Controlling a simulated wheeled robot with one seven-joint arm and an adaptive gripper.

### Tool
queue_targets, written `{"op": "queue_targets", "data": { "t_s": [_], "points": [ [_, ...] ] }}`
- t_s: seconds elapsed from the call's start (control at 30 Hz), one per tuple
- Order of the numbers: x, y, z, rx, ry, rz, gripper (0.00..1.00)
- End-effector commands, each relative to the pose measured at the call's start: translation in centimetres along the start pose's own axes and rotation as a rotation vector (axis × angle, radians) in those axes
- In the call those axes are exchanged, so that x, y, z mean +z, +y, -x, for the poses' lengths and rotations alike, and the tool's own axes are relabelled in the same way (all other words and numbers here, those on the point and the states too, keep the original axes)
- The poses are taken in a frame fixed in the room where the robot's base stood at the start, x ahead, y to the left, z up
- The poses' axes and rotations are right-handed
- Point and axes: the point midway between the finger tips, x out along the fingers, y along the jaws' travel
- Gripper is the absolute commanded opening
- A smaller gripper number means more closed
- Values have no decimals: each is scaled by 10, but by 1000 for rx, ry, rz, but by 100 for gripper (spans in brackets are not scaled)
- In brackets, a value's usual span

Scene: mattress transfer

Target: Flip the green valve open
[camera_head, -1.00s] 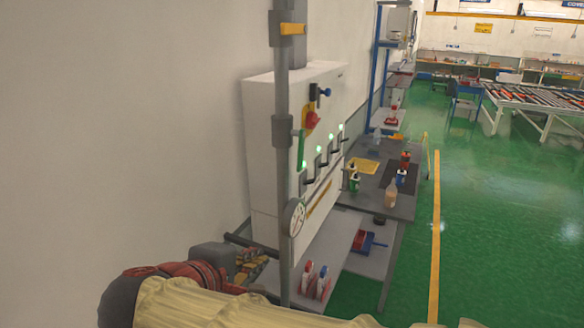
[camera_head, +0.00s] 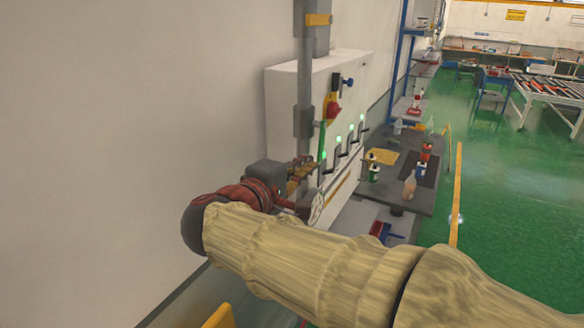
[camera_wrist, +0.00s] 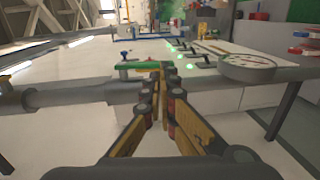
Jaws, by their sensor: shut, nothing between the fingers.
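The green valve handle (camera_head: 321,141) is upright along the grey vertical pipe (camera_head: 304,85) in the head view. In the wrist view the green handle (camera_wrist: 140,66) lies across the picture just beyond the fingertips, beside the grey pipe (camera_wrist: 60,97). My gripper (camera_head: 308,163) is at the left side of the handle, close to its lower part. In the wrist view my gripper (camera_wrist: 158,74) has its fingertips together with nothing between them, and they overlap the handle's right end. I cannot tell whether they touch it. The handle's base is partly hidden by the fingers.
A round gauge (camera_head: 316,208) is on the pipe below my gripper. A yellow handle (camera_head: 318,19) is higher up. A white cabinet (camera_head: 283,105) with a red knob (camera_head: 333,109) and green lights stands behind. A cluttered table (camera_head: 405,197) is beyond it.

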Motion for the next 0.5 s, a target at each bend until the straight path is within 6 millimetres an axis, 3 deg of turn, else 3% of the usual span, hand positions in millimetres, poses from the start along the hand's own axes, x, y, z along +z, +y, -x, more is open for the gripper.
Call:
{"op": "queue_targets", "data": {
  "t_s": [0.2, 0.5],
  "points": [
    [1, 1, -31, 0, -2, 1, 0],
    [0, 0, -42, -1, 0, 0, 0]
  ]
}}
